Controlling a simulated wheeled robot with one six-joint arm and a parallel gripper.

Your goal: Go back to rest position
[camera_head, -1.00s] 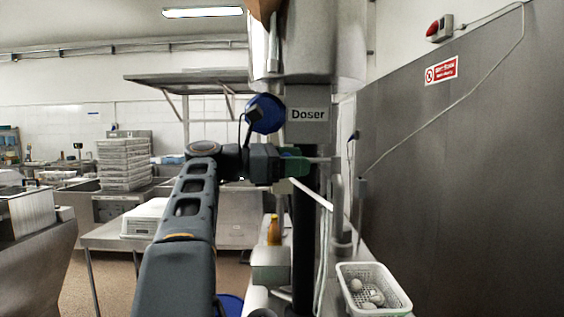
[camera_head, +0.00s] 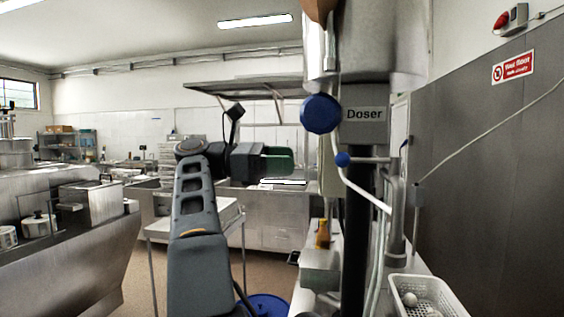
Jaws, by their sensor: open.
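My arm (camera_head: 195,225) rises from the bottom of the head view and bends to the right at its top. My gripper (camera_head: 280,162), at the dark green end of the arm, is open, with nothing seen in it. Its fingers are hard to make out at this size. It is left of the column labelled Doser and apart from it in the picture. The white perforated basket (camera_head: 446,297) is at the bottom right, cut off by the frame edge, with a few pale round items in it. My gripper is well up and left of it.
The Doser machine (camera_head: 365,115) has a blue knob (camera_head: 320,113) and a white pipe (camera_head: 365,194) close to the right of the arm. An orange bottle (camera_head: 322,234) stands below. Steel counters (camera_head: 60,255) fill the left. A blue round object (camera_head: 268,306) is on the floor.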

